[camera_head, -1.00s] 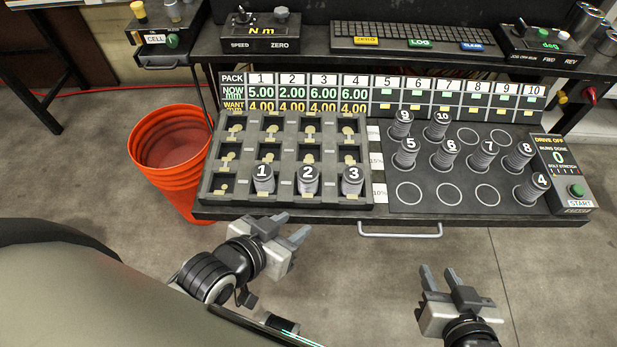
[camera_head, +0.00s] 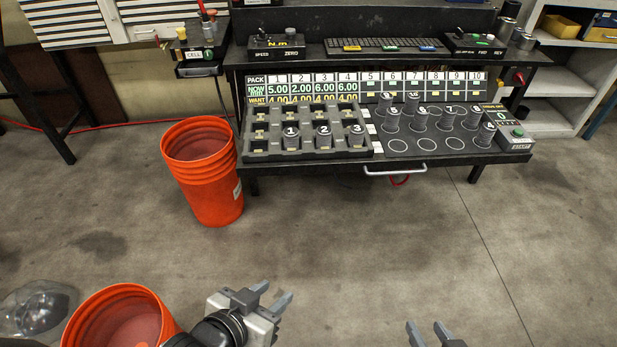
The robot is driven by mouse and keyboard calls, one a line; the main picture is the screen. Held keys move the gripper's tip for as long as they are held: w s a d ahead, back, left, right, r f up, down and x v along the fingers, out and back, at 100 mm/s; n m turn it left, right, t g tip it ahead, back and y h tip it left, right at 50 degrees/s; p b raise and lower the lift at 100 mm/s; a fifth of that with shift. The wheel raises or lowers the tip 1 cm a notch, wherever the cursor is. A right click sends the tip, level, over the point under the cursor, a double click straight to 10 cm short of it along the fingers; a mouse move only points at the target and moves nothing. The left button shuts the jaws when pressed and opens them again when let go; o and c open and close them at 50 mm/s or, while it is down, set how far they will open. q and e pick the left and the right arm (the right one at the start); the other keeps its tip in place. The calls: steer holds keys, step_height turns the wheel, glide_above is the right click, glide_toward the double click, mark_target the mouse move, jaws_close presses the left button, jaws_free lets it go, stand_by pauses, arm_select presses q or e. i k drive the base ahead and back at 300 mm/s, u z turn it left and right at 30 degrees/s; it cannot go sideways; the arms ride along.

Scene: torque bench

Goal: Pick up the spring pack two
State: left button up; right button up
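Spring pack two (camera_head: 323,137) is a short dark ribbed cylinder with a white numbered top. It stands upright in the front row of the black compartment tray (camera_head: 310,157), between pack one (camera_head: 291,137) and pack three (camera_head: 357,135). My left gripper (camera_head: 268,297) is at the bottom centre, open and empty, well short of the bench. My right gripper (camera_head: 427,332) is at the bottom edge, fingers apart and empty; most of its body is cut off by the frame. Neither gripper touches anything.
An orange bucket (camera_head: 208,175) stands left of the bench, and another orange bucket (camera_head: 120,318) is at lower left near my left arm. Several other packs stand on the ringed mat (camera_head: 398,168) at right. A drawer handle (camera_head: 395,170) sticks out in front. Open floor lies between.

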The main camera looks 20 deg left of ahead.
mark_target(324, 134)
steer(key=u, duration=0.65)
steer(key=i, duration=0.55)
steer(key=u, duration=0.3)
